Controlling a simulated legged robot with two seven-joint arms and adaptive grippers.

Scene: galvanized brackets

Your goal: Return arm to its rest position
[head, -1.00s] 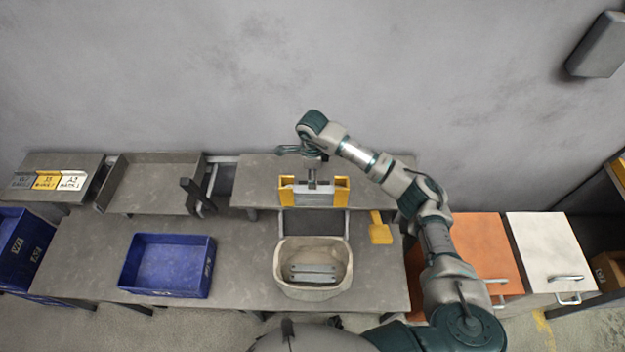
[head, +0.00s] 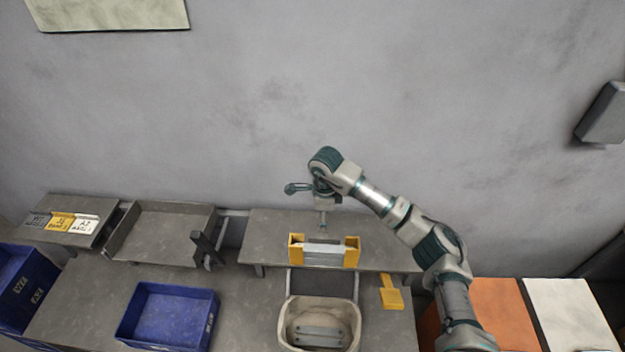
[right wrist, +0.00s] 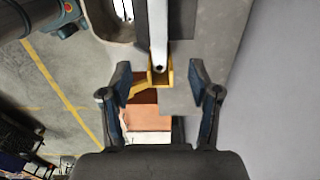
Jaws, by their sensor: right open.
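My right arm comes in from the lower right of the head view. Its gripper (head: 323,222) hangs over the back shelf, above a yellow fixture (head: 351,254) with a galvanized bracket (head: 324,249) lying across it. In the right wrist view the gripper (right wrist: 160,82) is open, with nothing between its spread fingers. The bracket (right wrist: 158,35) and the yellow fixture (right wrist: 160,77) show beyond the fingers, apart from them as far as I can tell. My left gripper is not in the frame.
A beige tub (head: 286,333) with brackets stands in front of the fixture. A blue bin (head: 208,325) is on the bench to the left, with a grey tray (head: 160,207) behind it. A yellow paddle-like piece (head: 391,298) lies to the right. The wall stands behind.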

